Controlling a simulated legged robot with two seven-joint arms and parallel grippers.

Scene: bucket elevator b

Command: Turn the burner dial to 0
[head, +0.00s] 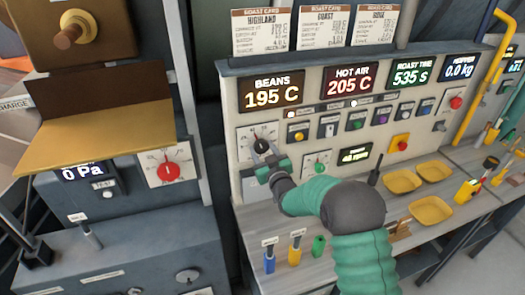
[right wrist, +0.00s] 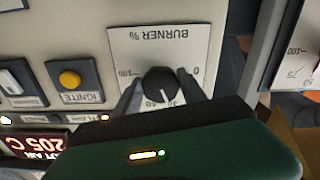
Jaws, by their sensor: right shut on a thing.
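The burner dial (head: 261,145) is a black knob on a white plate at the left of the console, under the BEANS display. In the right wrist view the dial (right wrist: 160,84) appears upside down under the label "BURNER %". My right gripper (head: 264,158) is shut on the dial, one finger on each side, as the right wrist view (right wrist: 160,88) also shows. Part of the scale is hidden by the gripper. My left gripper is not in view.
A yellow IGNITE button (right wrist: 70,79) sits beside the burner plate. A green dial (head: 320,169) is lower right of it. A red dial (head: 168,172) is on the separate machine at left. Yellow trays (head: 402,181) and small tools lie on the bench.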

